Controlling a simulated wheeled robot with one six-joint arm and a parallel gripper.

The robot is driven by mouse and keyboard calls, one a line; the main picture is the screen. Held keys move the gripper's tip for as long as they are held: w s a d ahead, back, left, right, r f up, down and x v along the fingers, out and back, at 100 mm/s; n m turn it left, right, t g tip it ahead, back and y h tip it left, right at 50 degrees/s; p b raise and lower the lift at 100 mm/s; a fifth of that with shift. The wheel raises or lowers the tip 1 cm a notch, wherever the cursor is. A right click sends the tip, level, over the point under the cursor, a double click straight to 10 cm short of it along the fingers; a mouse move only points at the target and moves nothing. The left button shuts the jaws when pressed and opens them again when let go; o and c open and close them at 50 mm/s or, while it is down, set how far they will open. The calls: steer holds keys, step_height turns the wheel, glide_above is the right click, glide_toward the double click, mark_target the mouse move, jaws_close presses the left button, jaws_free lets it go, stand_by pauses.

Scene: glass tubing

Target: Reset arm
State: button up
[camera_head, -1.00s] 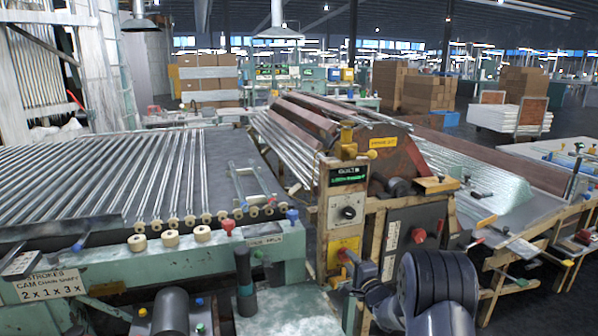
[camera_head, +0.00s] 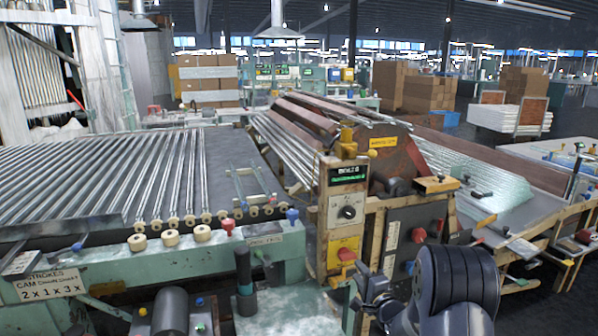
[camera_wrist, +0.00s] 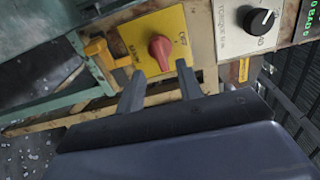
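My gripper (camera_wrist: 156,85) is open and empty in the wrist view, with its two dark fingers apart. A red knob (camera_wrist: 161,51) on a yellow plate (camera_wrist: 136,29) lies just beyond the fingertips, between them in the picture; no contact shows. In the head view my arm comes up from the lower right, bent in front of the machine. The same red knob (camera_head: 346,254) and yellow plate (camera_head: 338,266) are on the front of the control post, up and left of my arm's end. The fingers are too small to make out there.
The control post has a black dial (camera_head: 347,212) and a green display (camera_head: 348,175). A bench of glass tubes (camera_head: 90,185) is on the left, with a red knob (camera_head: 228,225) on its edge. A sloped glass stack (camera_head: 480,170) is on the right. Dark floor shows lower right.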

mark_target(349, 260)
steer(key=x, duration=0.5)
steer(key=shift+w+a, duration=0.2)
steer(key=shift+w, duration=0.15)
steer(key=n+b, duration=0.5)
steer(key=n, duration=0.5)
